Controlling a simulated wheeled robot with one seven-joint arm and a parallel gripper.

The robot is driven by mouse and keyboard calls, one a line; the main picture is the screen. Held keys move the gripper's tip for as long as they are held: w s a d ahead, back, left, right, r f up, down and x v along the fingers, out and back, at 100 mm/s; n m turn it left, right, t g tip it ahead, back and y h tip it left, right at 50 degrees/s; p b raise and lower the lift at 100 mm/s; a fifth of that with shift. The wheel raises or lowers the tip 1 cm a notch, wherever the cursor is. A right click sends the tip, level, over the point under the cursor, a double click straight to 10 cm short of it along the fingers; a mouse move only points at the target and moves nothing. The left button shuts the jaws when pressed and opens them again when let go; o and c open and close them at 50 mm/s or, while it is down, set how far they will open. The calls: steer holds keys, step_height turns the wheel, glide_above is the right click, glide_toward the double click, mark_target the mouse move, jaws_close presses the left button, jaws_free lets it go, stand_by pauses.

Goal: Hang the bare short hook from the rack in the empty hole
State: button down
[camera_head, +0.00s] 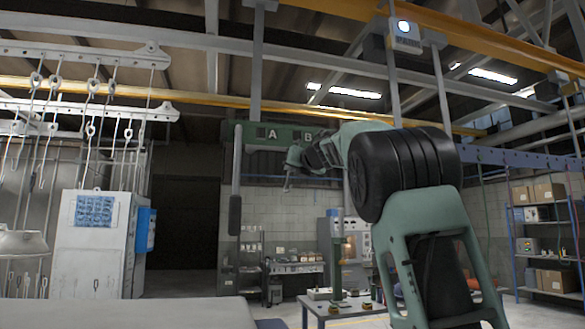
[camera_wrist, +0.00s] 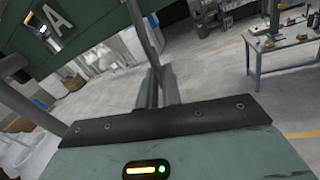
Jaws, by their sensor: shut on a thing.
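My gripper (camera_wrist: 161,88) is shut on a thin grey rod-like piece (camera_wrist: 143,32), which rises from between the fingers in the wrist view; it appears to be the short hook, but its ends are not clear. In the head view my gripper (camera_head: 288,183) is small and far out, just below a green beam (camera_head: 283,148) with plates marked A and B. Dark openings (camera_head: 261,132) show beside the letters. In the wrist view the green beam (camera_wrist: 95,30) crosses the upper left, with an opening (camera_wrist: 38,22) beside the A. The held piece's gap to the beam cannot be judged.
Grey racks (camera_head: 90,105) with several hanging hooks stand at left, a lamp-like hood (camera_head: 22,243) below them. A dark-ended post (camera_head: 235,180) hangs left of the A. A workbench (camera_head: 345,308) and shelves (camera_head: 545,240) stand beyond. Open floor lies under the beam.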

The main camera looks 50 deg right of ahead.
steer(key=shift+f, duration=0.2)
steer(key=c, duration=1.5)
jaws_free()
steer(key=shift+s, duration=0.15)
steer(key=v, duration=0.7)
steer(key=shift+s, duration=0.15)
